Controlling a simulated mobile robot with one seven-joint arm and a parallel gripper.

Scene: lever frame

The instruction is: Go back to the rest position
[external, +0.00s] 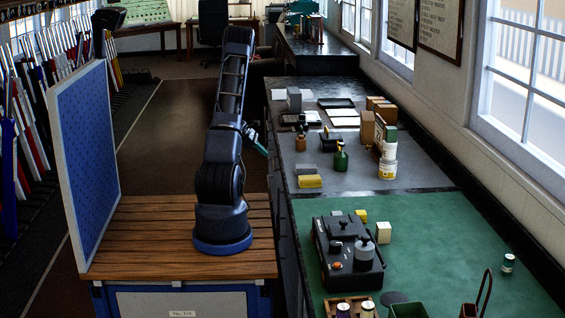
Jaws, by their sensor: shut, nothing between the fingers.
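My arm stands on the slatted wooden top of my base, with its elbow raised high and its forearm folded down behind the upper arm. My gripper (262,150) shows small and dark just right of the arm, near the left edge of the workbench. It is shut and empty, and apart from the objects on the bench. Its fingertips are too small to make out clearly.
The long bench right of me has a green mat (440,220) with a black device (347,250), and a grey section with a green bottle (341,158) and boxes. A blue pegboard panel (85,160) stands left. Levers line the left wall. The aisle floor is clear.

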